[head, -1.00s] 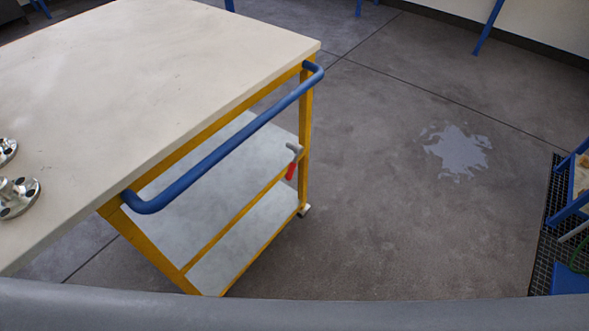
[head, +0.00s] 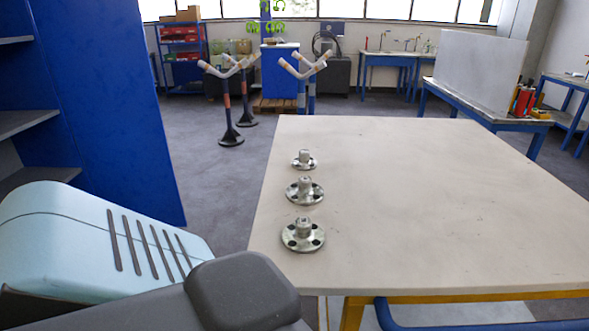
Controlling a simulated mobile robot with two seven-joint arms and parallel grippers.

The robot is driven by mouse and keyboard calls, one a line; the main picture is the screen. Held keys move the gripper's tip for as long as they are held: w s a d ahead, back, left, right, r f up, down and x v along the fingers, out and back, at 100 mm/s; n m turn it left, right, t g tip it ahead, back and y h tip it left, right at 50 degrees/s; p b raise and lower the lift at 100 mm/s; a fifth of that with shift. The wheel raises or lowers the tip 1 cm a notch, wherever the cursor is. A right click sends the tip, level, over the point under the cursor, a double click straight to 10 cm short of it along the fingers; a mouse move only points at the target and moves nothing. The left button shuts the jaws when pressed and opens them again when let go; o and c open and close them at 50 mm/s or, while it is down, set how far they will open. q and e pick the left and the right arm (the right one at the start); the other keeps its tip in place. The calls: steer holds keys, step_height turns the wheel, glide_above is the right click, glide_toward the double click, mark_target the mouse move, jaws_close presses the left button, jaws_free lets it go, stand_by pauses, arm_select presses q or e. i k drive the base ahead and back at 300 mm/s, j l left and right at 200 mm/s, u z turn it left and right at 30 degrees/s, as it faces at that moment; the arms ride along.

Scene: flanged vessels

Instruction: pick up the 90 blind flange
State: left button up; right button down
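Three metal blind flanges stand in a row along the left side of the cart's pale top (head: 430,200). The nearest flange (head: 302,236) looks largest, the middle flange (head: 305,190) lies behind it, and the far flange (head: 304,160) looks smallest. Each is a round disc with dark bolt holes and a short upright stub. I cannot read any size marks, so I cannot tell which is the 90. Neither gripper shows. A part of my own body covers the lower left, and nothing touches the flanges.
The rest of the cart top is bare. A blue handle (head: 480,322) runs along its near edge. A blue cabinet (head: 110,100) stands at the left. Pipe stands (head: 229,115) are on the floor behind. A bench with a grey panel (head: 480,72) is at the right.

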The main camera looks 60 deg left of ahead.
mark_target(303, 237)
steer(key=j+u, duration=0.15)
steer(key=j, duration=1.05)
steer(key=j+u, duration=0.1)
steer(key=j, duration=1.1)
